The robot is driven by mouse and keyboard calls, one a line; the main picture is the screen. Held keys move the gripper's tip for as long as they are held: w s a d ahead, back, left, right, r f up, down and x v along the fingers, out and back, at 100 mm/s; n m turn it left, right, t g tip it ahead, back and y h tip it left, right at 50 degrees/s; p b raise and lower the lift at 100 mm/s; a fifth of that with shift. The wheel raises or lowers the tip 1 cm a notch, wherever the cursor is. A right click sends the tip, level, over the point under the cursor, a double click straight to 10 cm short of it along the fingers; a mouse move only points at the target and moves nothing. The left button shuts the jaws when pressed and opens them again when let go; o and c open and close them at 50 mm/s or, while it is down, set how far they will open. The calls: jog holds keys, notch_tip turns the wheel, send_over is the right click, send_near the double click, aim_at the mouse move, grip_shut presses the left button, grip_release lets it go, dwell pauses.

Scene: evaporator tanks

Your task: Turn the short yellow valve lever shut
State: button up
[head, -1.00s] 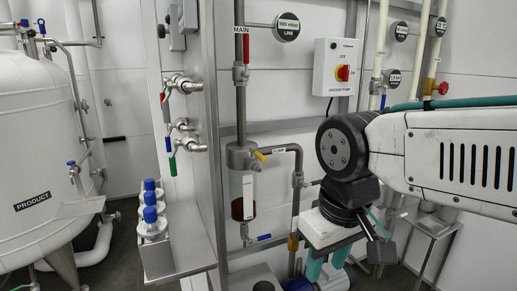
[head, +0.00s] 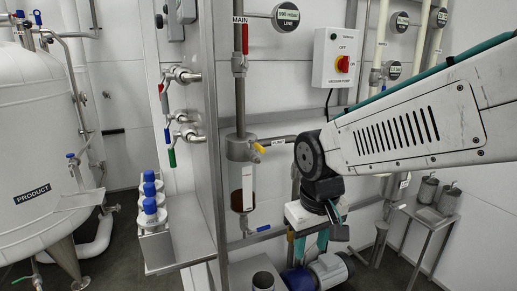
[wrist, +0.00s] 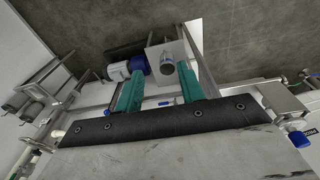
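The short yellow valve lever (head: 259,148) sticks out near the top of the grey vertical vessel (head: 240,175), where a side pipe labelled "VENT" or similar joins it. The small label is hard to read. My gripper (head: 309,246) hangs pointing down, to the right of the lever and lower than it, apart from it. In the wrist view my gripper (wrist: 160,78) shows two teal fingers spread wide with nothing between them. I cannot make out the yellow lever in the wrist view.
A blue lever (head: 258,230) sits below the vessel. A red lever (head: 245,39) is on the main pipe above. A steel panel edge (head: 211,150) and bottle shelf (head: 178,250) stand left. A blue and white pump (head: 325,272) lies below my gripper.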

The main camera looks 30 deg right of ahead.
jog(key=w+d+f+t, duration=0.2)
jog(key=w, duration=0.4)
jog(key=w+d+f+t, duration=0.2)
jog(key=w+f, duration=0.1)
jog(key=w, duration=0.3)
jog(key=n+t, duration=0.2)
jog(key=t, duration=1.1)
send_near(259, 148)
jog(key=w+f, duration=0.1)
jog(key=w, duration=0.3)
jog(key=shift+w+d+r, duration=0.1)
jog(key=shift+w+d, duration=0.2)
jog(key=shift+d, duration=0.1)
jog(key=w, duration=0.7)
jog(key=shift+w+d, duration=0.2)
grip_shut()
